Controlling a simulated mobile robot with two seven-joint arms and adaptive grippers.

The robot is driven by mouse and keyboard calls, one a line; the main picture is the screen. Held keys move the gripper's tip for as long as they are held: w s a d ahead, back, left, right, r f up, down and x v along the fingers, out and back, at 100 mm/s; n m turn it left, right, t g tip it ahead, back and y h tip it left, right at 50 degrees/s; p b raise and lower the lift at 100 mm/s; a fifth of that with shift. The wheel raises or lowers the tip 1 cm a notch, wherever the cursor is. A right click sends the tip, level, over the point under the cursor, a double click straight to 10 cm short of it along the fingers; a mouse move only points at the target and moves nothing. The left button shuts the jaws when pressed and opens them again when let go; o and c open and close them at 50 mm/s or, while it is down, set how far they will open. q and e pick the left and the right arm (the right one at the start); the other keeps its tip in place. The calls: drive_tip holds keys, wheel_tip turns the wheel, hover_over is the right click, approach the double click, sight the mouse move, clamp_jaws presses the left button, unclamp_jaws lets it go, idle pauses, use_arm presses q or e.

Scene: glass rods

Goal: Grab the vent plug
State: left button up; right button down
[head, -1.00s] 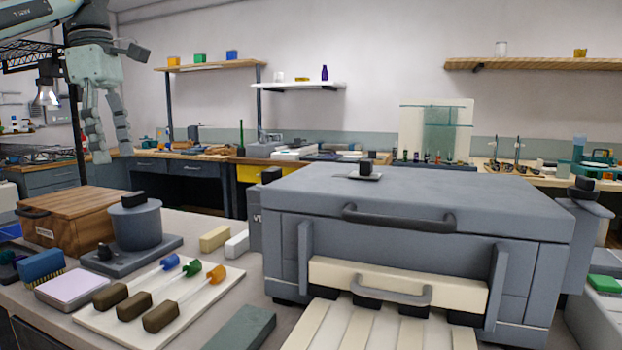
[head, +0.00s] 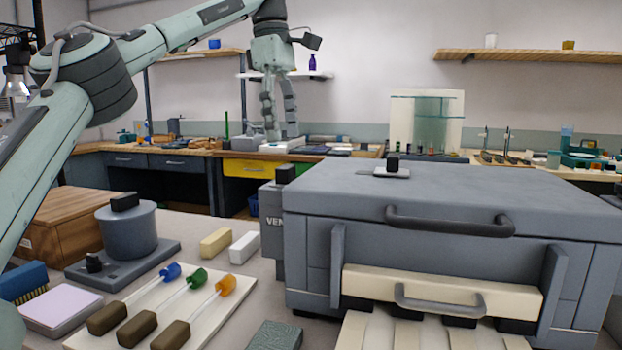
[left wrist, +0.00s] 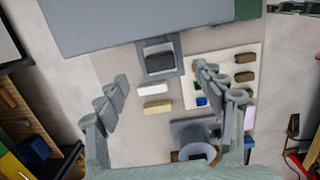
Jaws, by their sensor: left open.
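A grey box with a partly hidden label reading "VEN" (head: 271,218) stands at the left side of the large grey furnace (head: 450,195). A black block, which looks like the vent plug (head: 285,173), sits on top of it. In the left wrist view the dark plug (left wrist: 160,59) lies on the grey square top, ahead between the fingertips. My left gripper (head: 281,134) is open and empty, raised above and apart from the plug in the head view. It also shows in the left wrist view (left wrist: 160,75). My right gripper is in neither view.
A black knob (head: 392,164) sits on the furnace lid. A yellow block (head: 215,242) and a white block (head: 245,248) lie near the vent box. A round grey pot (head: 127,230) and a white board (head: 235,310) with several coloured-tipped rods are at left.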

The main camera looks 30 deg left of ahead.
sight(285, 166)
use_arm(q)
drive_tip(key=shift+d+f, duration=0.15)
drive_tip(key=shift+f, duration=1.55)
wheel_tip(285, 166, down, 4)
drive_tip(key=shift+w+r, duration=0.1)
drive_tip(key=shift+r, duration=0.15)
drive_tip(key=shift+f, duration=0.45)
drive_tip(key=shift+c, duration=1.2)
drive_tip(key=c, duration=0.9)
drive_tip(key=shift+c, duration=0.6)
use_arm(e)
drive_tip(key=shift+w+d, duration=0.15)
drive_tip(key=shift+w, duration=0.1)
